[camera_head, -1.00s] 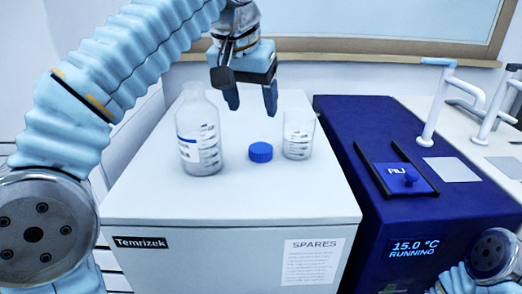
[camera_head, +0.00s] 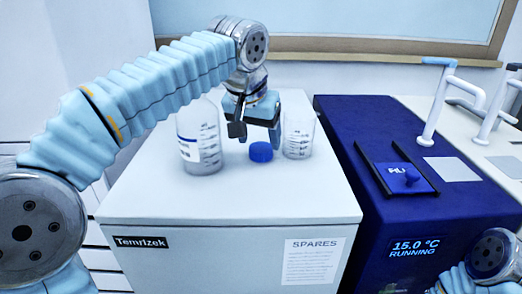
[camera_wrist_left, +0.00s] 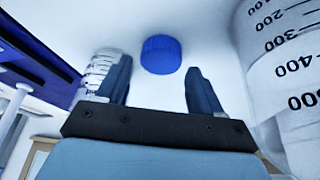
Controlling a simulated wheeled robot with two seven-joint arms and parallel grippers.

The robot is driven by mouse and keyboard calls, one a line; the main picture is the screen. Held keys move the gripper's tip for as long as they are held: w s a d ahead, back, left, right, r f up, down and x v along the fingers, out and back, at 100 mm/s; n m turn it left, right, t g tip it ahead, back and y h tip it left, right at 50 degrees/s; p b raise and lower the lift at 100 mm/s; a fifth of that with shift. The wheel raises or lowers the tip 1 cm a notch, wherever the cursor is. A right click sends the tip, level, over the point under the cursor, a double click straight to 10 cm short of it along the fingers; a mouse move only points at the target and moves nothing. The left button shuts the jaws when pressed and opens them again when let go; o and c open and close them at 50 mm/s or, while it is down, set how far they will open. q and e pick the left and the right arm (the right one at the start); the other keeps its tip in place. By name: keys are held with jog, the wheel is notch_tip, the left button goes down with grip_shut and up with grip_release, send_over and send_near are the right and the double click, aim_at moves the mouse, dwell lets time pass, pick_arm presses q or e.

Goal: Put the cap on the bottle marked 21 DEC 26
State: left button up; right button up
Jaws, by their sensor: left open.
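The blue cap (camera_head: 261,152) lies on the white box top between a bottle and a beaker. The clear bottle (camera_head: 200,150) stands upright and uncapped-looking, its neck hidden behind my left arm; no date on it is readable. My left gripper (camera_head: 258,136) is open, just behind and above the cap, its fingers apart. In the left wrist view the cap (camera_wrist_left: 161,55) shows beyond and between the two open fingertips (camera_wrist_left: 160,80), with nothing held. The bottle (camera_wrist_left: 285,75) shows large at the right there. My right gripper is not in view.
A glass beaker (camera_head: 298,134) stands close to the right of the cap. The white box (camera_head: 230,210) has free room in front. A dark blue unit (camera_head: 430,215) reading 15.0 °C RUNNING stands to its right.

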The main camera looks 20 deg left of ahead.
aim_at(261, 147)
pick_arm(q)
jog(key=x, duration=0.3)
jog(key=shift+a+f, duration=0.1)
jog(key=c, duration=0.8)
jog(key=shift+r, duration=0.75)
jog(key=s+d+r, duration=0.1)
jog(key=s+r, duration=0.3)
jog(key=s+d+r, duration=0.2)
jog(key=s+r, duration=0.1)
jog(key=s, duration=0.1)
jog(key=s+d+r, duration=0.2)
jog(key=s+r, duration=0.2)
jog(key=s, duration=0.1)
jog(key=shift+d+r, duration=0.2)
jog(key=shift+r, duration=0.1)
